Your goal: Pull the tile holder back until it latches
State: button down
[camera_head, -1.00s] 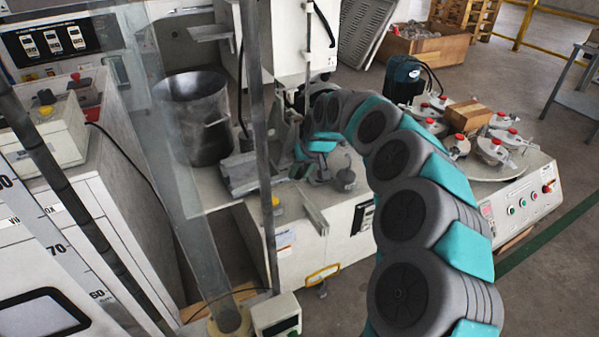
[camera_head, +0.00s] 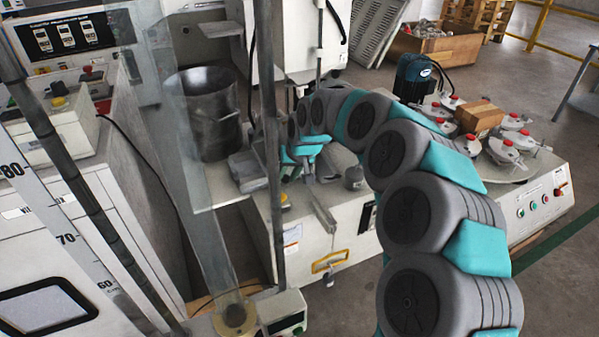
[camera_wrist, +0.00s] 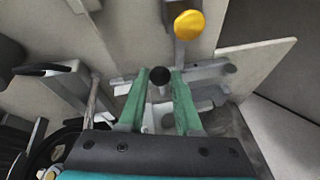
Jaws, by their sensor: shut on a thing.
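My gripper's two teal fingers (camera_wrist: 159,76) stand on either side of a black round knob (camera_wrist: 160,77) in the wrist view and are shut on it. The knob appears to be the handle of the tile holder. Pale metal parts of the holder (camera_wrist: 153,116) show between the fingers, but most of it is hidden. In the head view my gripper (camera_head: 288,165) is low over the white testing machine (camera_head: 300,255), partly behind a grey upright post. The latch cannot be made out.
A yellow knob (camera_wrist: 188,25) on a grey metal arm is just ahead of my fingers. A dark metal bucket (camera_head: 203,120) stands behind left of my gripper. A small grey cylinder (camera_head: 353,178) is to its right. A turntable with red-knobbed weights (camera_head: 510,150) is farther right.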

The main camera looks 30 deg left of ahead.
jog(key=shift+s+a+r, duration=0.1)
jog(key=shift+s+a, duration=1.2)
jog(key=shift+s, duration=0.2)
jog(key=shift+s+a+r, duration=0.1)
jog(key=shift+s+a, duration=1.15)
jog(key=shift+s, duration=0.25)
jog(key=c, duration=0.6)
grip_release()
jog(key=shift+f, duration=0.15)
jog(key=shift+d, duration=0.1)
jog(key=v, duration=0.7)
jog(key=shift+r+b, duration=0.35)
jog(key=shift+r, duration=0.05)
jog(key=shift+d, duration=0.15)
